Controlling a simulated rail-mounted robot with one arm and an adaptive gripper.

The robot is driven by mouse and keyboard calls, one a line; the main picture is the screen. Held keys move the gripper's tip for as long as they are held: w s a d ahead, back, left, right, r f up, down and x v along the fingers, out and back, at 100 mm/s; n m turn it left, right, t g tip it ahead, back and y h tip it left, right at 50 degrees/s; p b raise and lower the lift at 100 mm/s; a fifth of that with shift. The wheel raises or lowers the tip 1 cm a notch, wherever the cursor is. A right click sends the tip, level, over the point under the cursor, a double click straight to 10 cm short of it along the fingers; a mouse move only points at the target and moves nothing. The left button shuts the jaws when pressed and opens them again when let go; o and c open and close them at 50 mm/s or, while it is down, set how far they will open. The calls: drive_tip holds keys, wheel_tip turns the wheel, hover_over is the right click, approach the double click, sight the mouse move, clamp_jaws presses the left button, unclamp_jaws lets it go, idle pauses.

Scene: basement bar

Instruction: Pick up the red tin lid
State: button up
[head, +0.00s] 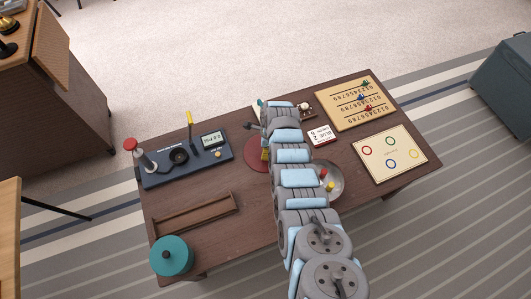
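A flat, round dark red piece (256,157), which looks like the red tin lid, lies on the brown table left of my arm. My arm hides its right part, so I cannot tell whether anything is under it. My arm reaches up across the table from the bottom of the head view. My gripper (257,127) is at its far end, near the table's back edge and just above the red piece in the picture. Its fingers are small and mostly hidden, so I cannot see whether they are open or hold anything.
On the table (225,255) are a dark blue device (190,165) with upright levers, a wooden tray (195,216), a teal round tin (171,257), a metal bowl (335,182), a number board (355,104) and a ring board (390,153). The front middle is clear.

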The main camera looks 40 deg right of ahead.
drive_tip(key=shift+a+f, duration=0.1)
drive_tip(key=shift+f, duration=0.05)
clamp_jaws()
idle(0.4)
